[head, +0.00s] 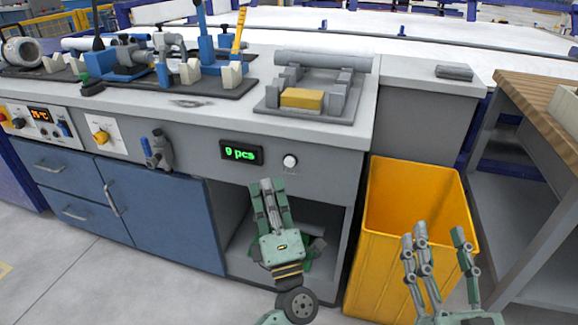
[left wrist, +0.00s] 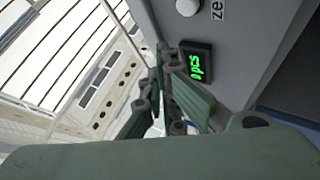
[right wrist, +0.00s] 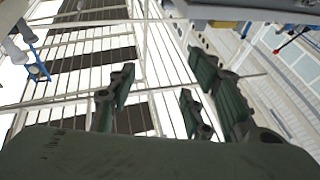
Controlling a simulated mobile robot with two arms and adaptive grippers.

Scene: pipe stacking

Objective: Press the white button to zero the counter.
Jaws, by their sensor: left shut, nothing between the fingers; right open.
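The white round button (head: 290,161) is on the grey bench front, right of the counter display (head: 240,153). The display shows green digits with "pcs"; the number is too small to read surely. My left gripper (head: 267,184) is shut and empty, fingers pointing up, below and left of the button and apart from it in the picture. In the left wrist view the button (left wrist: 188,7) is at the top edge, above the display (left wrist: 196,62), beyond the closed fingers (left wrist: 160,75). My right gripper (head: 438,236) is open and empty in front of the yellow bin.
A yellow bin (head: 384,225) stands right of the bench's open bay. A grey fixture (head: 308,112) with a pipe and a yellow block is on the bench top. A wooden-topped table (head: 545,100) is at right. Blue cabinet doors (head: 160,218) are at left.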

